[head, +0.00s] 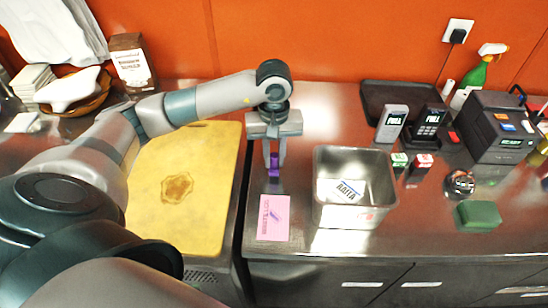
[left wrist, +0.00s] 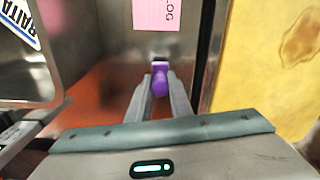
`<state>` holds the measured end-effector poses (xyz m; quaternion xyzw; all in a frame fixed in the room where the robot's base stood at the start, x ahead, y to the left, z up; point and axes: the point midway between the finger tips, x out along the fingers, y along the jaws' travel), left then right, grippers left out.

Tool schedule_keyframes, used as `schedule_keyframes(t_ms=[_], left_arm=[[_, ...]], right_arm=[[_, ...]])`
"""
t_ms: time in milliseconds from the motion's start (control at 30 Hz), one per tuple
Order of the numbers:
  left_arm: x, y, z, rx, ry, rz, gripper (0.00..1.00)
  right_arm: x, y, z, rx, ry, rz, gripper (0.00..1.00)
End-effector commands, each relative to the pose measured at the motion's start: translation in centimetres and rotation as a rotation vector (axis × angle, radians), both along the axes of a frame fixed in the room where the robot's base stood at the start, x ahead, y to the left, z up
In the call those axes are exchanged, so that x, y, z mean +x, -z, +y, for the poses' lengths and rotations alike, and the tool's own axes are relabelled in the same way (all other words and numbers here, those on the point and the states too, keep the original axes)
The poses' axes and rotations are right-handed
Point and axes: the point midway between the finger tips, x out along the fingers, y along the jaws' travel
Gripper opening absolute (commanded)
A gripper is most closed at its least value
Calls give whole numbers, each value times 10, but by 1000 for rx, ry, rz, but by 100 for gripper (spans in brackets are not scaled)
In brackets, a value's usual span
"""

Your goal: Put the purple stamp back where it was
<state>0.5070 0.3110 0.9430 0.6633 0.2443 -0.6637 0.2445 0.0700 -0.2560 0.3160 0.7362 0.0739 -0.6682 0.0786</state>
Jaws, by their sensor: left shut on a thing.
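My left gripper (head: 275,158) points down over the steel counter, between the yellow board and the steel container. It is shut on the purple stamp (head: 274,172), which hangs upright between the fingertips. In the left wrist view the stamp (left wrist: 159,84) shows between the two fingers (left wrist: 160,92). I cannot tell whether its foot touches the counter. A pink card (head: 273,218) lies just in front of the stamp, and its edge also shows in the left wrist view (left wrist: 157,14). Two small stamps, one green-marked (head: 399,163) and one red-marked (head: 422,164), stand right of the container. My right gripper is not in view.
The open steel container (head: 331,214) with a RAITA label stands close right of the gripper. The yellow board (head: 205,160) lies to the left. Card readers (head: 392,123), a dark tray (head: 375,92), a printer (head: 495,125), a round tin (head: 459,185) and a green block (head: 478,215) stand farther right.

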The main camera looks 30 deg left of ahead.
Motion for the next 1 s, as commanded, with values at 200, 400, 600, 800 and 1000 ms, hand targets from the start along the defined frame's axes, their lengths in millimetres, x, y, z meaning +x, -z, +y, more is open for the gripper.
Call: schedule_keyframes(t_ms=[200,400,600,800,1000], left_arm=[[0,13,0,0,0,0,4],[0,13,0,1,0,-1,4],[0,17,0,1,0,-1,4],[0,15,0,1,0,-1,38],[0,15,0,1,0,-1,38]], right_arm=[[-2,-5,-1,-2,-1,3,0],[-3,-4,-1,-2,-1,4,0],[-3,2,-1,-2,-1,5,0],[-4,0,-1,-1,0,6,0],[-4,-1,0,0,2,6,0]])
